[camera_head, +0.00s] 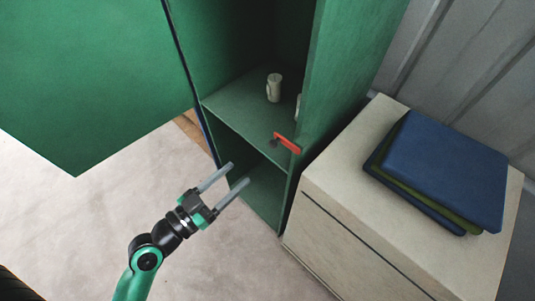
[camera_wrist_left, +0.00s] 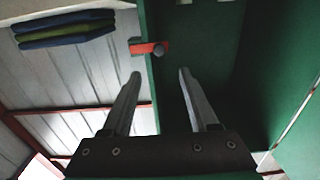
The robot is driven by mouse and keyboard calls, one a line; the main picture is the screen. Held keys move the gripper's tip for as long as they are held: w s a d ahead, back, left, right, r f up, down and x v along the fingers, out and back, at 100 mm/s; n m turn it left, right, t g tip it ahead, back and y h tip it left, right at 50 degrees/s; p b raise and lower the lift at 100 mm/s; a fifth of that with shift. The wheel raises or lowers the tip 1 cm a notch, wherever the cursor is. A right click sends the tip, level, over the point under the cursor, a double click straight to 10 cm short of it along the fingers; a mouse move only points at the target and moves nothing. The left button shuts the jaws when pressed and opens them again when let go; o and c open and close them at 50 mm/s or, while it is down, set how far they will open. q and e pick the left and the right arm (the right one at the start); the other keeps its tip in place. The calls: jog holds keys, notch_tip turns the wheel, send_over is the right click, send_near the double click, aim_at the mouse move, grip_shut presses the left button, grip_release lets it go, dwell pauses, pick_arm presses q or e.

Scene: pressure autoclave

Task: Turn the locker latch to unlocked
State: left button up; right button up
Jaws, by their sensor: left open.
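The green locker (camera_head: 345,75) stands with its door (camera_head: 85,75) swung wide open to the left. The red latch (camera_head: 287,143) sits at the front edge of the locker's right side wall, with a dark round knob at its inner end. The latch also shows in the left wrist view (camera_wrist_left: 139,47), just beyond the fingertips and slightly left of the gap between them. My left gripper (camera_head: 239,173) is open and empty, in front of the locker opening, below and left of the latch. It is apart from the latch. My right gripper is not in view.
A white mug (camera_head: 274,87) stands on the locker shelf (camera_head: 235,105); another white object (camera_head: 298,107) is partly hidden by the side wall. A pale cabinet (camera_head: 330,180) with folded blue and green cloths (camera_head: 445,165) stands right of the locker. Floor left of it is clear.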

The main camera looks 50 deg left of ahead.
aim_at(271, 145)
pick_arm(q)
jog(key=w+p, duration=0.1)
jog(key=w, duration=0.3)
jog(key=w+p, duration=0.1)
jog(key=w, duration=0.2)
jog(key=w+a+p, duration=0.1)
jog(key=w, duration=0.3)
jog(key=shift+w+r+p, duration=0.1)
jog(key=shift+w+p, duration=0.2)
jog(key=shift+c, duration=0.3)
grip_shut()
dwell(0.6)
